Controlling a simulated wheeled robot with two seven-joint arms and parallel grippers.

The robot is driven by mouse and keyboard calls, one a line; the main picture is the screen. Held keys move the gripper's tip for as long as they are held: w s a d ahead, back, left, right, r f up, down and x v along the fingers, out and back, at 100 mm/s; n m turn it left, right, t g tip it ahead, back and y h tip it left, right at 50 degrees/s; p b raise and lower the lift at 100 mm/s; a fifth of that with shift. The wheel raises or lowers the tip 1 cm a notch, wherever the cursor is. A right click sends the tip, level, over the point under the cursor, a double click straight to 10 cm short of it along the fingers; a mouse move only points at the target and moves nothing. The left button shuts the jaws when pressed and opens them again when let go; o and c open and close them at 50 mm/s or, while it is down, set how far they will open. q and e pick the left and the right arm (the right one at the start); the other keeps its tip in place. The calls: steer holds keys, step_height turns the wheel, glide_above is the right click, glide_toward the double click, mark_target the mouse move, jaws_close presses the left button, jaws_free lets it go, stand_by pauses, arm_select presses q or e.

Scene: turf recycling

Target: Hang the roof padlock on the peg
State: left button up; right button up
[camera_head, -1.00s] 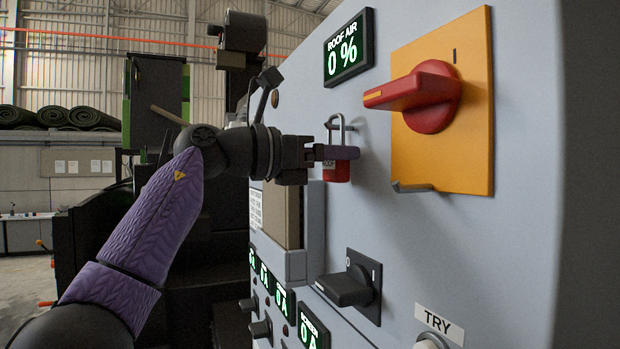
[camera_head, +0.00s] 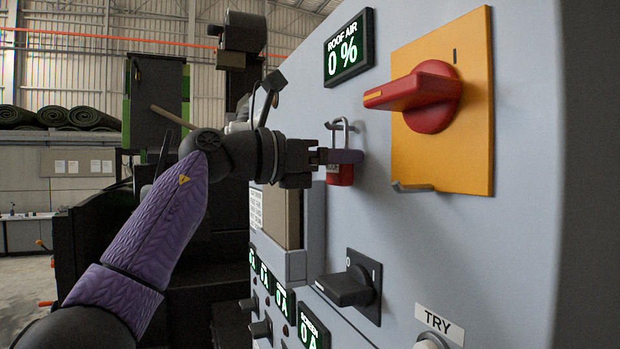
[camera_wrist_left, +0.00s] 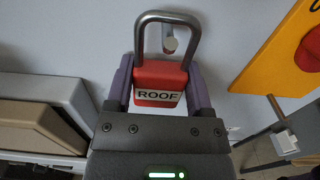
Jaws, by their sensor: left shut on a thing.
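The roof padlock (camera_head: 340,176) has a red body marked ROOF and a grey metal shackle. My left gripper (camera_head: 346,157) is shut on its body, close to the grey panel. In the left wrist view the padlock (camera_wrist_left: 158,78) sits upright between both purple fingers. The peg (camera_head: 328,125) sticks out of the panel at the height of the shackle. Its round pale end (camera_wrist_left: 169,44) shows inside the shackle loop in the wrist view, and in the head view its tip shows left of the shackle. Contact between shackle and peg cannot be told. My right gripper is not in view.
A red rotary handle (camera_head: 425,95) on a yellow plate (camera_head: 470,150) stands right of the padlock, with a small grey hook (camera_head: 412,188) at the plate's lower edge. A black switch (camera_head: 345,288) and the ROOF AIR display (camera_head: 348,48) are on the same panel (camera_head: 520,230).

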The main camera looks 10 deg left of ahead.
arm_select(q)
steer(key=shift+f, duration=0.15)
steer(key=o, duration=1.3)
steer(key=shift+s+a+f+b, duration=0.1)
steer(key=shift+s+a+b, duration=0.1)
steer(key=shift+b, duration=0.25)
steer(key=b+v, duration=0.3)
steer(key=v, duration=0.6)
steer(key=shift+a+b, duration=0.15)
steer(key=shift+b, duration=0.2)
